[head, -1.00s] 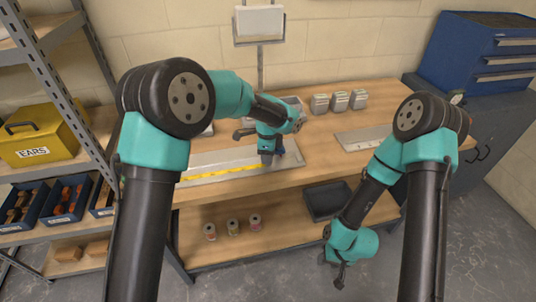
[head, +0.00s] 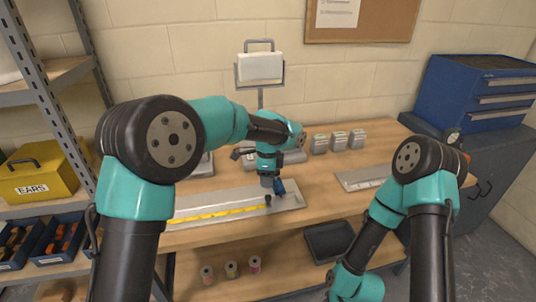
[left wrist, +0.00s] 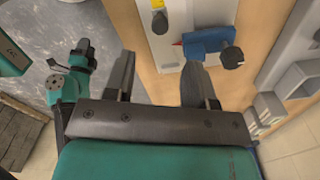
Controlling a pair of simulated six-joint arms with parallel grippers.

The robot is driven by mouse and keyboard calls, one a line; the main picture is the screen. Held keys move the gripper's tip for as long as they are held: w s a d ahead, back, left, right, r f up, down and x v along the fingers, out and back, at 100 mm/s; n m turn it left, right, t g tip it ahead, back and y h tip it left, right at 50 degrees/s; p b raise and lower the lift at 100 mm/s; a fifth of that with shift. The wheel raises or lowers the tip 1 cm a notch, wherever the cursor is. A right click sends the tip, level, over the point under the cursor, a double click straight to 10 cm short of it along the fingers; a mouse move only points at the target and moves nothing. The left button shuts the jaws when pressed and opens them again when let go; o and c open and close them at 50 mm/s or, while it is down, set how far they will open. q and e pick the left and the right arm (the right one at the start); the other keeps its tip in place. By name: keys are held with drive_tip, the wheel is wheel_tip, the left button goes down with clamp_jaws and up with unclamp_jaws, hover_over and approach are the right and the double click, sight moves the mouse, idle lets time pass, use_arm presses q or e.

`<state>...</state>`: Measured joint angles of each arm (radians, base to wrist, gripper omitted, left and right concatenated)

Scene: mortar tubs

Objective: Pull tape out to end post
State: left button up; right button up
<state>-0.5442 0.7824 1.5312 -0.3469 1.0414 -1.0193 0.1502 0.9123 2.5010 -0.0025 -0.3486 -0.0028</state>
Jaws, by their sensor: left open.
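The yellow tape (head: 215,214) lies along a pale metal plate (head: 292,199) on the bench. Its right end is by a short black post (head: 268,201), which also shows in the left wrist view (left wrist: 160,22). A blue piece with a black knob (left wrist: 208,43) and a red tip sits beside the post, toward the plate's right end. My left gripper (left wrist: 160,82) is open and empty, just above the blue piece and post. My right gripper (left wrist: 84,52) is low and in front of the bench, small in the left wrist view; its fingers are unclear.
Several small grey tins (head: 338,142) stand at the back of the bench. A second plate (head: 362,178) lies to the right. A white box on a stand (head: 260,68) rises behind. A dark bin (head: 330,240) and several spools (head: 231,269) are on the lower shelf.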

use_arm(q)
wheel_tip(320, 180, up, 9)
idle(0.3)
use_arm(e)
drive_tip(key=shift+c, duration=0.4)
